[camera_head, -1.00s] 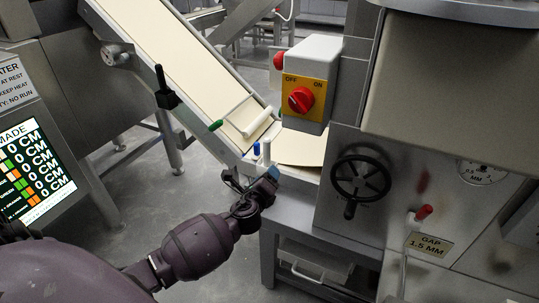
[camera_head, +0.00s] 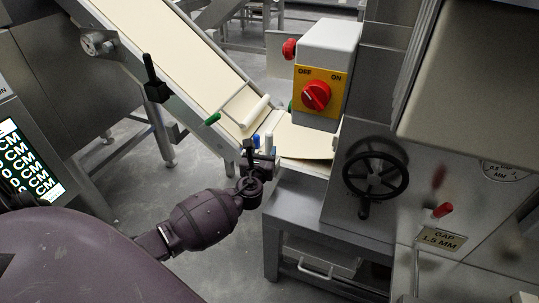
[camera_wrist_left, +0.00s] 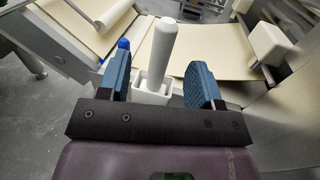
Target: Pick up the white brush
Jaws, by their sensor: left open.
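The white brush (camera_head: 268,143) stands upright at the low end of the conveyor. In the left wrist view its thick white handle (camera_wrist_left: 161,48) rises from a square white holder (camera_wrist_left: 152,84); the lower end is hidden inside. A blue-tipped tool (camera_head: 256,141) stands just left of it, and its blue top shows in the left wrist view (camera_wrist_left: 124,44). My left gripper (camera_head: 262,160) is open at the brush. In the left wrist view the blue-padded fingers (camera_wrist_left: 160,75) are on either side of the handle, with gaps. My right gripper is out of view.
A conveyor (camera_head: 175,50) with a dough sheet slopes down to the brush from the upper left. A switch box (camera_head: 325,70) with a red knob overhangs on the right. A black handwheel (camera_head: 375,175) is on the machine front. Open floor lies left of the lower cabinet.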

